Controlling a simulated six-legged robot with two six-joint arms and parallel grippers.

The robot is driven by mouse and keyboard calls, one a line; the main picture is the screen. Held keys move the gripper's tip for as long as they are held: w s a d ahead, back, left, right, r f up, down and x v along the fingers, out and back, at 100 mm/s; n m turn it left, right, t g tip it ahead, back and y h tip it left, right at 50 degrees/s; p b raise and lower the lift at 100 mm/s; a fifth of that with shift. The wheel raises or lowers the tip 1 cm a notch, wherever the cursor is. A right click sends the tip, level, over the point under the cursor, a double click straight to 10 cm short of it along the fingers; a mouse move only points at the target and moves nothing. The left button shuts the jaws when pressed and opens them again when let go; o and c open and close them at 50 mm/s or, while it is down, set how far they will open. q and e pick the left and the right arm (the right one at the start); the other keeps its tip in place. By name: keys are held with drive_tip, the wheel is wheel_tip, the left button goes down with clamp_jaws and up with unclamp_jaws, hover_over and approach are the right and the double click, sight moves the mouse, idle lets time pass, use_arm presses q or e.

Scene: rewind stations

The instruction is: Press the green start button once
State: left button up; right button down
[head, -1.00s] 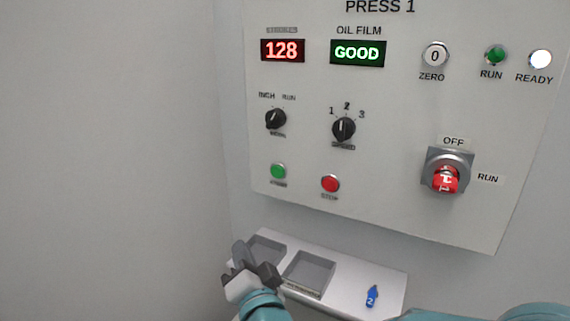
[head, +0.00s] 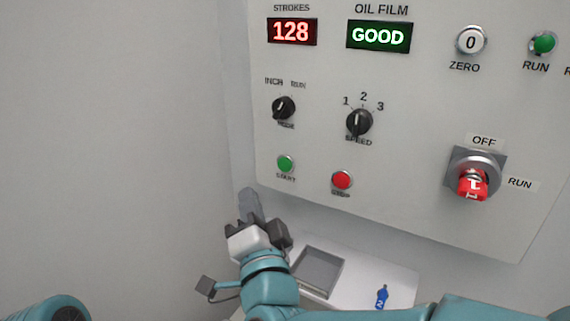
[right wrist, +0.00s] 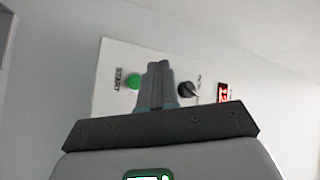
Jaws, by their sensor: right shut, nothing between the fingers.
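The green start button (head: 285,163) is on the lower left of the panel, above its START label. In the right wrist view the green button (right wrist: 132,82) shows just left of my fingers. My right gripper (head: 248,194) is shut and empty, below and left of the button in the head view and apart from it. It also shows in the right wrist view (right wrist: 158,66), its fingers together and pointing at the panel. At the lower left of the head view a teal part of mine shows, but no left gripper fingers.
A red stop button (head: 342,180) sits right of the green one. The MODE knob (head: 284,107) and SPEED knob (head: 359,122) are above. A red switch (head: 472,184) is at right. Below is a shelf (head: 348,296) with a tray recess and a blue tag (head: 382,296).

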sight(284, 165)
drive_tip(key=w+d, duration=0.1)
drive_tip(key=w, duration=0.1)
drive_tip(key=w+d, duration=0.3)
drive_tip(key=w, duration=0.2)
drive_tip(key=shift+w+d+p, duration=0.1)
drive_tip(key=shift+d+p, duration=0.2)
drive_tip(key=shift+p, duration=0.1)
idle(0.5)
idle(1.2)
